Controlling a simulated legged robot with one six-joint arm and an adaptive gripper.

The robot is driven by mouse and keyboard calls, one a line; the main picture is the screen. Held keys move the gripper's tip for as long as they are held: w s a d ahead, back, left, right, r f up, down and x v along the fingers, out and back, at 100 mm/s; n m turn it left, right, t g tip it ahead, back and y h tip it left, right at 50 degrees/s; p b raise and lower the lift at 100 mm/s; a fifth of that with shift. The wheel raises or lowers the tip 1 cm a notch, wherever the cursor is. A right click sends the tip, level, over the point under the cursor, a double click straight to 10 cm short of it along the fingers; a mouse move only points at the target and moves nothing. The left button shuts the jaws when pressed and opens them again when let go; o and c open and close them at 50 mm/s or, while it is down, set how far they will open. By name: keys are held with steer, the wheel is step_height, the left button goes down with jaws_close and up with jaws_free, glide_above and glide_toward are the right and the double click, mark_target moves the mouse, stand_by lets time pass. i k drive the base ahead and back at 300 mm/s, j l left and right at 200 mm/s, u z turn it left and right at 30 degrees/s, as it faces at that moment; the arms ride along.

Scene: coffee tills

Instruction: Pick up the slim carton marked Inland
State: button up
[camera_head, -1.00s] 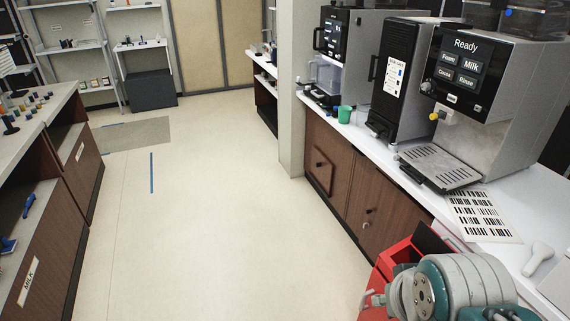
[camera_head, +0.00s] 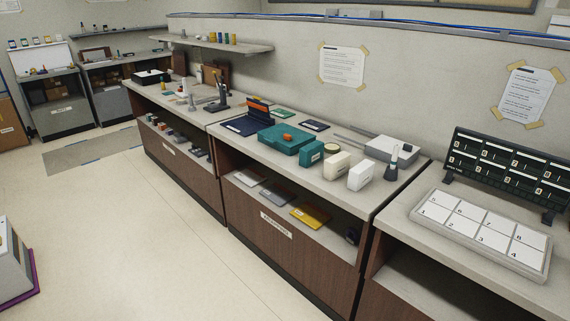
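No label reading Inland can be made out at this distance, so I cannot tell which item is the slim carton. Small upright boxes stand on the middle counter (camera_head: 232,131): a teal box (camera_head: 310,153), a cream box (camera_head: 336,166) and a white box (camera_head: 361,176). Several small boxes (camera_head: 182,138) also sit on the open shelf of the counter further left, too small to read. My gripper is not in view.
A larger teal case (camera_head: 283,138), a dark conical flask-like item (camera_head: 392,163) and a grey device (camera_head: 391,148) share the counter. A numbered tray (camera_head: 485,228) and black board (camera_head: 505,170) are at right. The pale floor (camera_head: 130,220) is open at left.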

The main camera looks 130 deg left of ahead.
mark_target(336, 166)
steer(key=u, duration=3.8)
steer(key=i+j, duration=0.15)
steer(key=i, duration=0.4)
steer(key=i+j+z, duration=0.15)
steer(key=i, duration=0.35)
steer(key=i+j, duration=0.15)
steer(key=i, duration=0.35)
steer(key=i+j+z, duration=0.15)
steer(key=i, duration=0.4)
steer(key=i+j, duration=0.3)
steer(key=i, duration=0.2)
steer(key=z, duration=0.05)
